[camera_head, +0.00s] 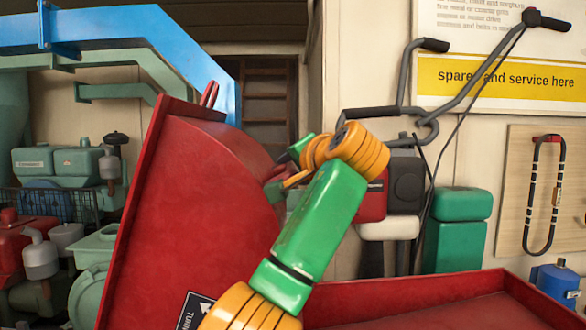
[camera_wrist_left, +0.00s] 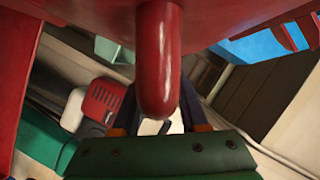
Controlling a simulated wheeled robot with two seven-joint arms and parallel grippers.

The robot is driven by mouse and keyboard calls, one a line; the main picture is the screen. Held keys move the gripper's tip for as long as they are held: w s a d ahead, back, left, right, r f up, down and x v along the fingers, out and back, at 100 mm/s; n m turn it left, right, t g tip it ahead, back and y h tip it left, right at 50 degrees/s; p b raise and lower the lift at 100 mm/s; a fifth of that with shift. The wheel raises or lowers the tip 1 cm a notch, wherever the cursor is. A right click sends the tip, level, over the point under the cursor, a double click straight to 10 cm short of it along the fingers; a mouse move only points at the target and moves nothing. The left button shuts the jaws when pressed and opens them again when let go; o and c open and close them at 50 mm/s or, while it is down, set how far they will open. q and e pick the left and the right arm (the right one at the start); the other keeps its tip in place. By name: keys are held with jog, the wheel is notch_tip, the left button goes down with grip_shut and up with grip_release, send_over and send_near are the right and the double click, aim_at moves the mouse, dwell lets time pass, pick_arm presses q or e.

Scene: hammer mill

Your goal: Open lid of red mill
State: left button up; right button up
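The red mill's lid (camera_head: 190,190) stands raised and tilted in the left half of the head view, with a black-and-white arrow label low on it. The mill's red body (camera_head: 430,297) shows its rim at the lower right. My left arm reaches up in front of the mill, and its gripper (camera_head: 280,182) is at the lid's right edge, partly hidden. In the left wrist view, a rounded red bar (camera_wrist_left: 156,65) hangs from a red surface, between or in front of the gripper's spread dark fingers (camera_wrist_left: 158,122). Contact with it cannot be told. My right gripper is out of view.
A blue beam-like frame (camera_head: 110,30) passes behind the lid at the upper left. Green and red machines (camera_head: 60,165) stand at the left. A machine with grey handlebars (camera_head: 405,185) and a green canister (camera_head: 458,228) stand behind on the right. A blue bottle (camera_head: 556,280) is at the far right.

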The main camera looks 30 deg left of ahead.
pick_arm(q)
jog(key=shift+o, duration=0.4)
jog(key=shift+a, duration=0.15)
jog(key=b+v, duration=0.2)
jog(key=v, duration=0.5)
jog(key=shift+s, duration=0.15)
